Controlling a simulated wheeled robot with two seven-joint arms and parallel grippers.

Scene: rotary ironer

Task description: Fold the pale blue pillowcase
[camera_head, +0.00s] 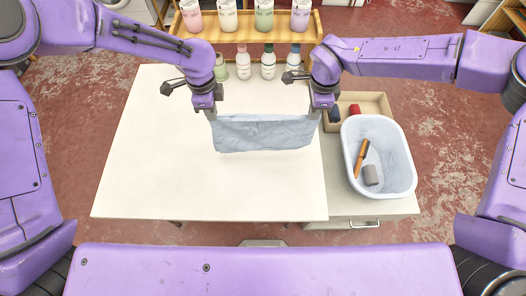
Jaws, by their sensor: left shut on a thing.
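The pale blue pillowcase (262,135) hangs as a wide, short band above the white table (160,180), with its upper edge between my two grippers. My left gripper (211,115) is shut on its upper left corner. My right gripper (314,112) is at its upper right corner, and the cloth seems to hang from it too; its fingertips are too small to see clearly. I cannot tell whether the lower edge touches the table.
A white basin (402,158) with an orange-handled tool and a grey piece stands on a cabinet at the right. A cardboard box (374,101) is behind it. Several bottles (268,66) stand along the back below a wooden shelf (248,26). The table's left and front are clear.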

